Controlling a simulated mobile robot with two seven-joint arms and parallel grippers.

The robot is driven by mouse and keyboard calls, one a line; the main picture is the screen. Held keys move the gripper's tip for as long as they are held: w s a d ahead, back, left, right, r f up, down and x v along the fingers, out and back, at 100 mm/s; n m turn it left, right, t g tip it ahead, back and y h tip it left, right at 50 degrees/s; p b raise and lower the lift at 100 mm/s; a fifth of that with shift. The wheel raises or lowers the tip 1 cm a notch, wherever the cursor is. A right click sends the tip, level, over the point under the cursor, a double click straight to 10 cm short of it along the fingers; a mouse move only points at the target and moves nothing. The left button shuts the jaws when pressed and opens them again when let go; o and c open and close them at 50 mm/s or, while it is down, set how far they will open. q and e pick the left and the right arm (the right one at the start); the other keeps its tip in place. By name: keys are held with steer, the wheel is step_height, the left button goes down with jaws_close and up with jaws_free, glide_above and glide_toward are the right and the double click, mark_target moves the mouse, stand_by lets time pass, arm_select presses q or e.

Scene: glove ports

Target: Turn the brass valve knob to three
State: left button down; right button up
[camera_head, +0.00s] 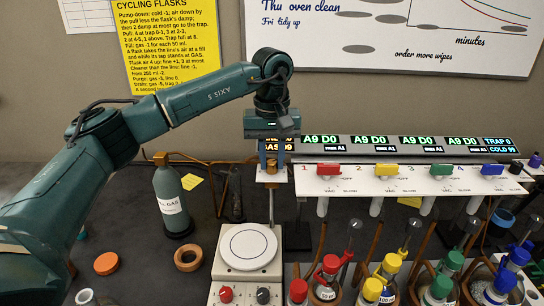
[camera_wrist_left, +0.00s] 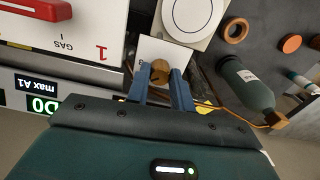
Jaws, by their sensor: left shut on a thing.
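The brass valve knob (camera_wrist_left: 160,70) sits on a small white plate (camera_wrist_left: 165,48) in the left wrist view. My left gripper (camera_wrist_left: 160,80) has its two blue fingers on either side of the knob and is shut on it. The markings on the small plate are mostly hidden, so I cannot read the knob's setting. My right gripper is not in view.
Right of the knob stands a white panel (camera_head: 345,190) with red, yellow, green and blue taps. Below it are several flasks with coloured caps. A hotplate (camera_head: 248,247) stands in front, a gas bottle (camera_head: 170,195) and a cork ring (camera_head: 188,258) to the left.

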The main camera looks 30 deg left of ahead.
mark_target(272, 162)
arm_select(q)
steer(key=m, duration=0.3)
steer(key=shift+m, duration=0.3)
steer(key=shift+r+m, duration=0.1)
steer(key=shift+m, duration=1.7)
steer(key=c, duration=1.2)
jaws_free()
step_height(272, 162, up, 13)
